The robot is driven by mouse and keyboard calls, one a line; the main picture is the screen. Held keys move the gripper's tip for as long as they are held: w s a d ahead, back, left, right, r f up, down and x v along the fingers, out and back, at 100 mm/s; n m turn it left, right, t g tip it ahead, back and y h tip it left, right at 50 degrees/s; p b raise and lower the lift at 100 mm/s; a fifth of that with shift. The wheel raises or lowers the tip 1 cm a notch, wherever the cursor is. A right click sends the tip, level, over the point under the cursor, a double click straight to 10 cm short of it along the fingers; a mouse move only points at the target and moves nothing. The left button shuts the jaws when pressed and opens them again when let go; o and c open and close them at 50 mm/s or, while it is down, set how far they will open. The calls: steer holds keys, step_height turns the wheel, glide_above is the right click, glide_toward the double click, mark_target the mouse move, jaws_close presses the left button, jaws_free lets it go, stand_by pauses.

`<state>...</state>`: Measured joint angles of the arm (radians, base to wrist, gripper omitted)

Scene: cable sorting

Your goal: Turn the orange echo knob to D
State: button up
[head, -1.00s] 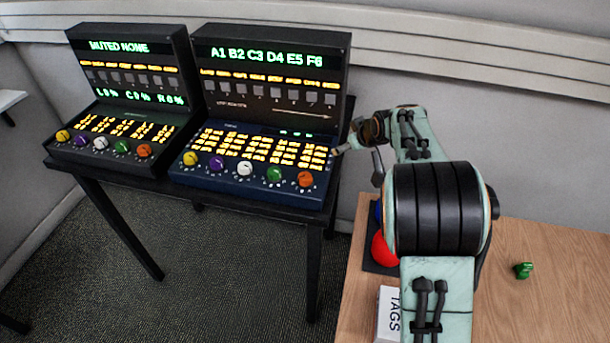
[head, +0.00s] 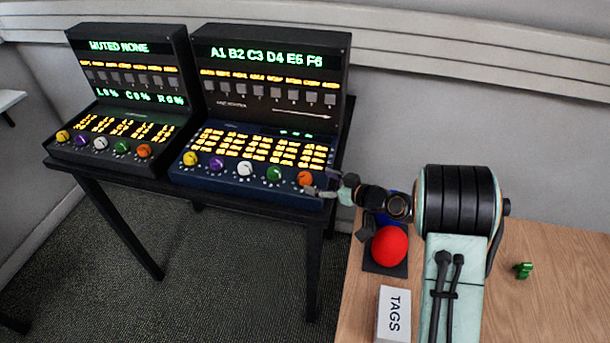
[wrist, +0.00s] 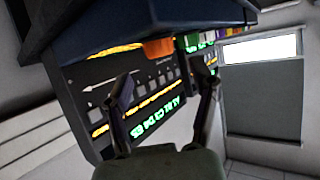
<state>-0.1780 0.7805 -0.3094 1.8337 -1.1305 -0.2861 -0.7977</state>
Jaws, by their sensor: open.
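An orange knob (head: 305,178) sits at the right end of the knob row on the blue right console (head: 250,193). A second orange knob (head: 144,151) is at the right end of the row on the black left console (head: 110,158). Their labels and pointer settings are too small to read. My gripper (head: 321,182) is open and empty at the right console's front right corner, its fingertips close to that orange knob; contact cannot be told. In the wrist view, which is upside down, an orange knob (wrist: 158,48) shows beyond and between my open fingers (wrist: 164,84).
Green, white, purple and yellow knobs stand left of the orange one. The dark table (head: 314,250) carries both consoles. A wooden table (head: 545,310) at right holds a red ball (head: 390,246), a TAGS box (head: 394,314) and a small green object (head: 523,270).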

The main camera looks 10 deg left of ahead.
mark_target(306, 177)
steer(key=x, duration=0.5)
steer(key=shift+w+a+f, duration=0.1)
steer(key=shift+w+a, duration=0.05)
steer(key=shift+a, duration=0.1)
jaws_close()
